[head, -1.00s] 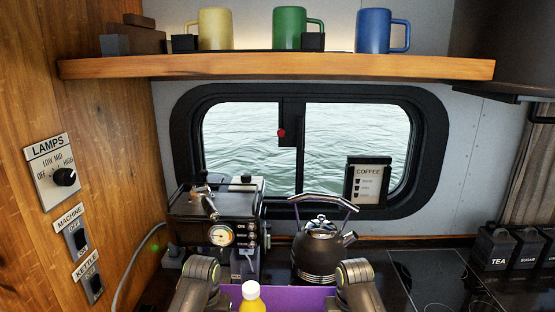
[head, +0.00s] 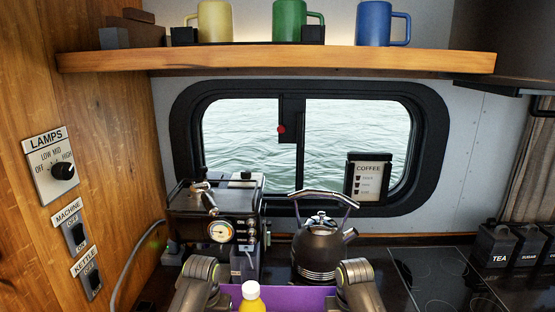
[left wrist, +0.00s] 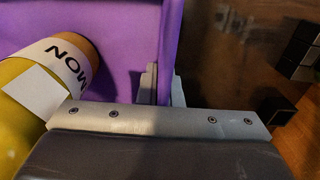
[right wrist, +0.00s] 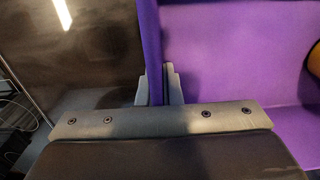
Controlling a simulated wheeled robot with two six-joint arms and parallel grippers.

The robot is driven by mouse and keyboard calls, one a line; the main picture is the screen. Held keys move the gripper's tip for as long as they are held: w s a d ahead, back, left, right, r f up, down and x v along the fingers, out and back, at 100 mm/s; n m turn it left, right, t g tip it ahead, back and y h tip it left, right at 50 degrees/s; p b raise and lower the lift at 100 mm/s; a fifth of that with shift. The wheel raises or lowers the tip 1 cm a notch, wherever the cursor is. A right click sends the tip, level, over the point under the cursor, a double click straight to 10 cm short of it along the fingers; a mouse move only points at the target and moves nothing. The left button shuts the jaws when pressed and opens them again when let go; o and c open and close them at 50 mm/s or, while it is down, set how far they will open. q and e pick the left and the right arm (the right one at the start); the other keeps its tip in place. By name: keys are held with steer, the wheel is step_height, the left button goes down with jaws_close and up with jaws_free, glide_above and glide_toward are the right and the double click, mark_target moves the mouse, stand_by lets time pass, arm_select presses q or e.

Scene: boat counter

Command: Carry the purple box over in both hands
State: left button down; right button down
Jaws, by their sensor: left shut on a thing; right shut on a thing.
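The purple box (head: 292,297) shows at the bottom middle of the head view, between my two forearms; its lower part is out of frame. A yellow bottle (head: 251,302) stands in it, and its label, partly reading "MON", shows in the left wrist view (left wrist: 58,65). My left gripper (left wrist: 162,88) is shut on one side wall of the box. My right gripper (right wrist: 158,88) is shut on the opposite wall (right wrist: 152,40). Both sets of fingertips are hidden in the head view.
Behind the box stand a black coffee machine (head: 215,220) with a gauge and a dark kettle (head: 318,250). A cooktop (head: 445,275) and canisters (head: 495,243) are at right. A wooden shelf (head: 280,58) holds mugs. A switch panel wall (head: 55,165) is at left.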

arm_select(q)
steer(key=shift+r, duration=0.1)
arm_select(e)
steer(key=shift+r, duration=0.1)
arm_select(q)
steer(key=c, duration=1.8)
jaws_free()
arm_select(e)
steer(key=c, duration=1.8)
jaws_free()
arm_select(q)
steer(key=shift+o, duration=0.2)
steer(key=shift+s, duration=0.1)
arm_select(e)
steer(key=shift+o, duration=0.2)
steer(key=shift+s, duration=0.1)
arm_select(q)
steer(key=o, duration=0.6)
steer(key=shift+c, duration=0.2)
arm_select(e)
steer(key=shift+o, duration=0.4)
steer(key=o, duration=0.5)
arm_select(q)
steer(key=o, duration=0.6)
arm_select(e)
steer(key=o, duration=0.6)
